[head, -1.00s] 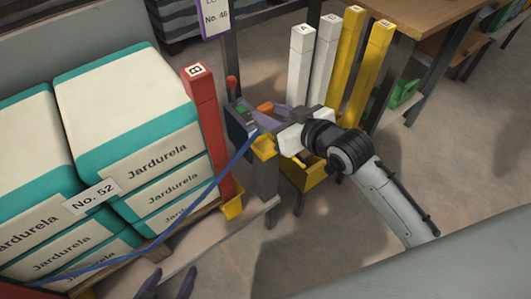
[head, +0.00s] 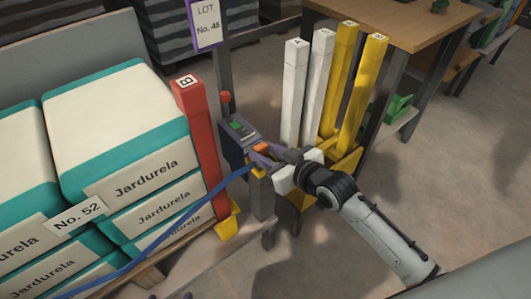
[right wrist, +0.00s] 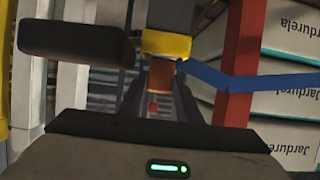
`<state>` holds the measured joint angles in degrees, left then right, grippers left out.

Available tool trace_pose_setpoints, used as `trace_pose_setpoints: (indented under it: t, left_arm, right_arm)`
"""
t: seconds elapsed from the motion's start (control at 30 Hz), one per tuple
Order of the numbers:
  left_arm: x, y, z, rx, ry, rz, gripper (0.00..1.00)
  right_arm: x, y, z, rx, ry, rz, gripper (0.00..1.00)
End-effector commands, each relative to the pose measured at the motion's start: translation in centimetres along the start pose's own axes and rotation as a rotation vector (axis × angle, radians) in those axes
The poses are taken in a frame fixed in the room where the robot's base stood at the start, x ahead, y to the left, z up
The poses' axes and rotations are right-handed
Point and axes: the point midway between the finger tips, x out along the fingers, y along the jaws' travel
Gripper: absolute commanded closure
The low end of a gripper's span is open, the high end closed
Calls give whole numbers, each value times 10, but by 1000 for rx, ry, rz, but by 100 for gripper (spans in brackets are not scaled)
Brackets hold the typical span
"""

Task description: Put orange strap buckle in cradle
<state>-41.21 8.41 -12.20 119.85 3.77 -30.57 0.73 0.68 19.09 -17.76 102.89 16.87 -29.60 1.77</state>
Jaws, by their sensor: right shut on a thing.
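The orange strap buckle (head: 261,147) is between the purple fingers of my right gripper (head: 264,153), which is shut on it. In the right wrist view the buckle (right wrist: 161,78) shows between the fingers, close against the yellow cradle (right wrist: 166,45). In the head view the cradle (head: 258,171) is partly covered by the gripper, just below the dark control box. I cannot tell whether the buckle is seated in it. A blue strap (head: 200,207) runs from the cradle to the lower left. My left gripper (head: 170,297) shows only two separated fingertips at the bottom edge.
A dark control box (head: 238,130) with a red knob (head: 225,98) stands beside the cradle. A red post (head: 196,140) and stacked sacks (head: 115,130) are on the left. White and yellow posts (head: 343,80) stand close behind my right gripper. Floor at right is clear.

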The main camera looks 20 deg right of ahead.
Motion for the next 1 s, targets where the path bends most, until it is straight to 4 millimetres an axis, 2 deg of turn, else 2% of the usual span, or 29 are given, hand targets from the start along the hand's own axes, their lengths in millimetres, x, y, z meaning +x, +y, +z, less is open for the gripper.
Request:
trace_pose_setpoints:
  t: [0.17, 0.2, 0.27, 0.3, 0.67, 0.77, 1.0]
  left_arm:
    - [0, 0, -1, -1, 3, 1, 42]
    - [-1, 0, -1, -1, 3, 1, 42]
    - [-1, 0, -1, -1, 2, 0, 42]
    - [-1, 0, -1, -1, 2, 0, 42]
    - [-1, 1, 2, -2, -5, 0, 42]
    - [-3, 1, 1, 0, -11, -1, 42]
    - [-8, 0, -5, 14, -20, -5, 42]
  right_arm:
    - [1, 0, 2, 0, 1, 0, 94]
    - [1, 0, 2, 0, 0, 0, 62]
    - [1, 0, 2, 0, 0, 0, 52]
    - [1, 0, 2, 0, 0, 0, 50]
    - [-4, 0, -1, -1, 0, 0, 50]
    - [-18, 1, -1, -1, -2, 1, 50]
    - [-71, 0, -1, -2, -4, 0, 50]
